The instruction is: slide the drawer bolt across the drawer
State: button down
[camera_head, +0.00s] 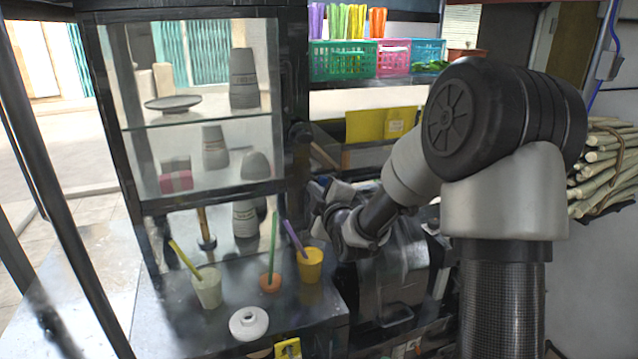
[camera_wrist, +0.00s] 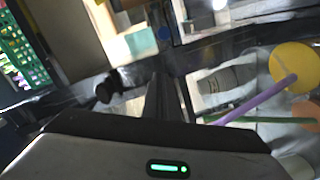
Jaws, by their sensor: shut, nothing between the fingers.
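My gripper (camera_head: 320,190) is beside the right post of the glass cabinet, at the height of its lower part. In the wrist view its dark fingers (camera_wrist: 162,98) are together, with nothing between them. I cannot pick out the drawer or its bolt with certainty in either view. A dark round knob (camera_head: 299,131) sits on the cabinet's right post, above my gripper. A dark knob-like part (camera_wrist: 107,88) shows left of the fingers in the wrist view, apart from them. My arm hides part of the metal machine behind it.
The glass cabinet (camera_head: 140,125) holds grey cup stacks. A yellow cup (camera_head: 310,265), an orange cup (camera_head: 270,284) and a pale cup (camera_head: 207,290) with straws stand on the metal counter (camera_head: 180,335), near a white lid (camera_head: 249,323). A metal machine (camera_head: 395,275) stands below my forearm.

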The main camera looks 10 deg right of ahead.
aim_at(321, 184)
jog(key=w, duration=0.2)
jog(key=w+p, duration=0.1)
jog(key=w, duration=0.2)
jog(key=w+a, duration=0.1)
jog(key=w, duration=0.1)
jog(key=shift+w+f, duration=0.2)
jog(key=shift+f, duration=0.2)
jog(key=shift+w+d+f+p, duration=0.2)
jog(key=shift+d+f, duration=0.1)
jog(key=shift+d, duration=0.25)
jog(key=shift+w+d+f+p, duration=0.1)
jog(key=shift+d+f+p, duration=0.15)
jog(key=shift+d, duration=0.3)
jog(key=shift+w+d+f+p, duration=0.15)
jog(key=shift+d+f, duration=0.2)
jog(key=shift+d, duration=0.2)
jog(key=shift+d+f, duration=0.1)
jog(key=shift+d, duration=0.15)
jog(key=d+b, duration=0.2)
jog(key=d, duration=0.1)
jog(key=shift+w+d+b, duration=0.25)
jog(key=shift+w+b, duration=0.05)
jog(key=shift+w, duration=0.05)
jog(key=shift+r, duration=0.2)
